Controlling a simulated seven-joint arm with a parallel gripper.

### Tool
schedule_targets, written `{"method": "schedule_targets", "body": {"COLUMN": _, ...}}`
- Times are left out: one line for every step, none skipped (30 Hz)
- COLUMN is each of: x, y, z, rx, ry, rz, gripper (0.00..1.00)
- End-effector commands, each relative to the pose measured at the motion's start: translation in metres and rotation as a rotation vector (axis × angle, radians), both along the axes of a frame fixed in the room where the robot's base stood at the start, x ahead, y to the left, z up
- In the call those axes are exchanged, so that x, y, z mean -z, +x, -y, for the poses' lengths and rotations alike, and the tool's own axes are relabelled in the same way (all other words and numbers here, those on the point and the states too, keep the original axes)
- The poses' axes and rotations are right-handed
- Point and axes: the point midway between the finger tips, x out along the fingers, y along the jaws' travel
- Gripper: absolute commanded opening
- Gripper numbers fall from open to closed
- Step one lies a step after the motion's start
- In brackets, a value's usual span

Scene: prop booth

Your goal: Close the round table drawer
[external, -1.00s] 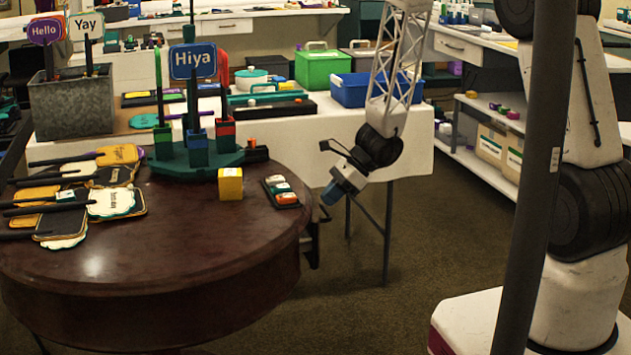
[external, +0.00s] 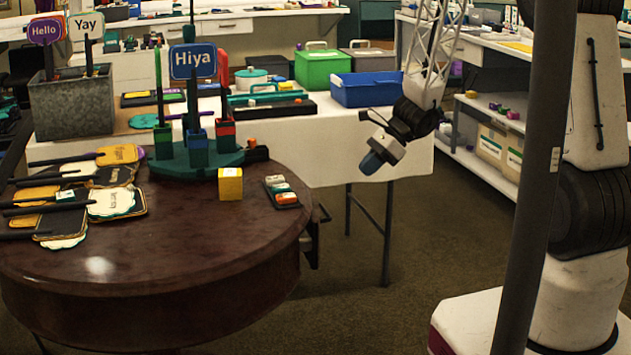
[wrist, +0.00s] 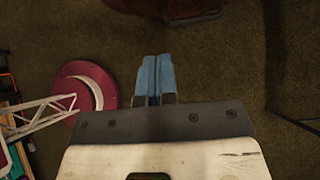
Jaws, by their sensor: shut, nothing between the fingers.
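The round table (external: 200,290) has a dark, glossy reddish-brown top and stands at the left in the external view. Its drawer (external: 313,243) shows as a dark piece at the table's right edge. It is seen nearly edge-on, so I cannot tell how far it stands out. In the wrist view, the dark brown table edge (wrist: 150,5) is at the top, with a dark bar-like part (wrist: 195,18) below it. My gripper (external: 372,164) is shut and empty, in the air right of the table and apart from it. Its blue fingers are together in the wrist view (wrist: 154,72).
The tabletop holds signs, a yellow block (external: 230,184) and a small tray of colored blocks (external: 281,191). A white-clothed table (external: 400,155) with bins stands behind my gripper. Carpet (external: 375,310) is clear to the right of the round table. A dark pole (external: 535,180) stands in the foreground.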

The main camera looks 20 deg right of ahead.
Motion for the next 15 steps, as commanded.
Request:
{"method": "schedule_targets", "body": {"x": -0.0015, "y": -0.0001, "z": 0.0016, "rx": 0.001, "ry": 0.0, "rz": -0.001, "gripper": 0.0}}
{"method": "schedule_targets", "body": {"x": -0.0021, "y": -0.0001, "z": 0.0022, "rx": 0.001, "ry": 0.0, "rz": -0.001, "gripper": 0.0}}
{"method": "schedule_targets", "body": {"x": -0.0025, "y": -0.0001, "z": 0.0028, "rx": 0.001, "ry": 0.0, "rz": -0.001, "gripper": 0.0}}
{"method": "schedule_targets", "body": {"x": -0.0027, "y": -0.0001, "z": 0.003, "rx": 0.001, "ry": 0.0, "rz": -0.001, "gripper": 0.0}}
{"method": "schedule_targets", "body": {"x": -0.0028, "y": -0.0001, "z": 0.0031, "rx": 0.001, "ry": 0.0, "rz": -0.001, "gripper": 0.0}}
{"method": "schedule_targets", "body": {"x": -0.0029, "y": -0.0001, "z": 0.0032, "rx": 0.001, "ry": 0.0, "rz": -0.001, "gripper": 0.0}}
{"method": "schedule_targets", "body": {"x": -0.0029, "y": -0.0001, "z": 0.0032, "rx": 0.001, "ry": 0.0, "rz": -0.001, "gripper": 0.0}}
{"method": "schedule_targets", "body": {"x": -0.0029, "y": -0.0001, "z": 0.0032, "rx": 0.001, "ry": 0.0, "rz": -0.001, "gripper": 0.0}}
{"method": "schedule_targets", "body": {"x": -0.0028, "y": -0.0001, "z": 0.0031, "rx": 0.001, "ry": 0.0, "rz": -0.001, "gripper": 0.0}}
{"method": "schedule_targets", "body": {"x": -0.0028, "y": -0.0001, "z": 0.0031, "rx": 0.001, "ry": 0.0, "rz": -0.001, "gripper": 0.0}}
{"method": "schedule_targets", "body": {"x": -0.0028, "y": -0.0001, "z": 0.0031, "rx": 0.001, "ry": 0.0, "rz": -0.001, "gripper": 0.0}}
{"method": "schedule_targets", "body": {"x": -0.0028, "y": -0.0001, "z": 0.0031, "rx": 0.001, "ry": 0.0, "rz": -0.001, "gripper": 0.03}}
{"method": "schedule_targets", "body": {"x": -0.0028, "y": 0.0, "z": 0.003, "rx": 0.001, "ry": 0.0, "rz": -0.001, "gripper": 0.08}}
{"method": "schedule_targets", "body": {"x": -0.0026, "y": 0.0, "z": 0.003, "rx": 0.002, "ry": 0.001, "rz": -0.002, "gripper": 0.12}}
{"method": "schedule_targets", "body": {"x": -0.0021, "y": 0.0002, "z": 0.003, "rx": 0.004, "ry": 0.002, "rz": -0.006, "gripper": 0.18}}
